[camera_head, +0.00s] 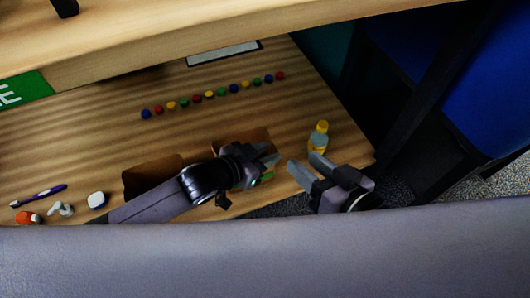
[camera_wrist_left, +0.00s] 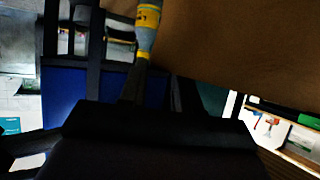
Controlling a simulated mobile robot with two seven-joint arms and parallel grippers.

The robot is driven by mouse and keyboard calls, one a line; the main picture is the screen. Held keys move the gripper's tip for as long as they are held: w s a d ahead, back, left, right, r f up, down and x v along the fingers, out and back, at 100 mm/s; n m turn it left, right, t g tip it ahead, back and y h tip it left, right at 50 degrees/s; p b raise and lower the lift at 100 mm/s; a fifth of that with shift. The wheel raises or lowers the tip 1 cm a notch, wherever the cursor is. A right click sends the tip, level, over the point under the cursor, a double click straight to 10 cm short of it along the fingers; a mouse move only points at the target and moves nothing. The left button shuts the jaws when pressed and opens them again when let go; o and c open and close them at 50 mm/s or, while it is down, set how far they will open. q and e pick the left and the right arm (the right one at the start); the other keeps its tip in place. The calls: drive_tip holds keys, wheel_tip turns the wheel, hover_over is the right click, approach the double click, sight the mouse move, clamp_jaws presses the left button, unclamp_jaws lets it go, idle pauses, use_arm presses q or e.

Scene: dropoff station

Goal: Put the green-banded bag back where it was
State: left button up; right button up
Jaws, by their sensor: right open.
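A brown bag-like shape (camera_head: 150,178) lies behind my left forearm on the wooden table, partly hidden. Another brown piece (camera_head: 246,135) shows behind my left gripper (camera_head: 270,156). A small green patch (camera_head: 267,177) shows just below that gripper; I cannot tell whether it is the bag's green band. My left gripper's fingers are apart, with no object visible between them; they also show in the left wrist view (camera_wrist_left: 157,92). A large brown surface (camera_wrist_left: 235,40) fills that view's upper right. My right gripper (camera_head: 303,166) is open and empty, near the table's front right edge.
A row of coloured caps (camera_head: 209,95) crosses the table. A toothbrush (camera_head: 40,195) and small items lie at left. A shelf (camera_head: 200,40) overhangs the back.

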use_arm(q)
drive_tip(key=shift+s+a+r, duration=0.15)
drive_tip(key=shift+a+r, duration=0.05)
drive_tip(key=shift+a, duration=0.1)
drive_tip(key=s+a+r+n+t+p, duration=0.25)
drive_tip(key=s+a+r+p, duration=0.3)
drive_tip(key=s+r, duration=0.35)
drive_tip(key=a+r+n+t+y, duration=0.1)
drive_tip(key=a+n+y, duration=0.2)
drive_tip(key=a, duration=0.5)
drive_tip(key=shift+s+r+n+y, duration=0.35)
drive_tip(key=shift+s+n, duration=0.1)
drive_tip(key=shift+n, duration=0.4)
use_arm(e)
drive_tip(key=shift+s+d+r+g+h, duration=0.15)
drive_tip(key=shift+d+r+h, duration=0.05)
drive_tip(key=shift+d+h, duration=0.25)
drive_tip(key=shift+s+d+r+g+h, duration=0.1)
drive_tip(key=shift+d+r+g+h, duration=0.1)
drive_tip(key=shift+d+h, duration=0.25)
